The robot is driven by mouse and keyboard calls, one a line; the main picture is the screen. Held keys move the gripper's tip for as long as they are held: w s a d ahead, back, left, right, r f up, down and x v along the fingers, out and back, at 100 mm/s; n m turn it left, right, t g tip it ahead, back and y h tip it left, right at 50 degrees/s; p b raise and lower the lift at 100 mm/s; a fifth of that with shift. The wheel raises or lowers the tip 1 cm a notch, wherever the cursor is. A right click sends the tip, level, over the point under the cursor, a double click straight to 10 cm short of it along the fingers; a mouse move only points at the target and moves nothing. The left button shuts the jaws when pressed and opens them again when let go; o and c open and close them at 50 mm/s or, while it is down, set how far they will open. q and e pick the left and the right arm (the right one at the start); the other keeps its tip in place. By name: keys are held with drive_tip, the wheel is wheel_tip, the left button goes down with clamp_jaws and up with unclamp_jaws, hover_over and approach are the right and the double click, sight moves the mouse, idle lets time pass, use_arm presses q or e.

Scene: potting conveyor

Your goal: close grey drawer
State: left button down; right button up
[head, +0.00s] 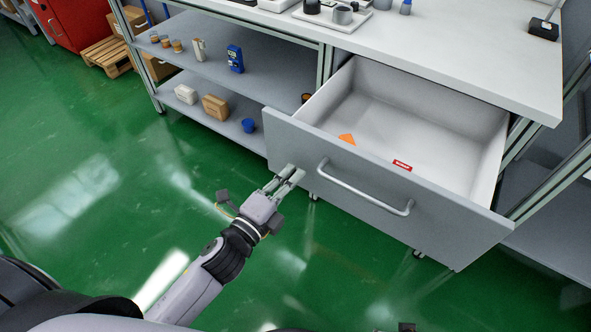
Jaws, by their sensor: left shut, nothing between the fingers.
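The grey drawer (385,190) is pulled well out from under the white worktop, on the right of the head view. Its bar handle (362,188) runs across the front panel. The white inside is visible, with an orange piece and a small red label in it. My left gripper (290,174) is shut and empty, with its fingertips close to the left part of the drawer front, left of the handle. I cannot tell whether they touch the panel. My right gripper is not clearly in view.
The white worktop (440,55) above holds several small items and a dark block (543,29). Shelves (210,70) to the left hold boxes, a blue carton (235,59) and a blue cup (249,126). A wooden pallet (106,56) lies far left. The green floor in front is clear.

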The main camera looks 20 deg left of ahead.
use_arm(q)
drive_tip(key=shift+x, duration=0.85)
use_arm(e)
drive_tip(key=shift+w, duration=0.1)
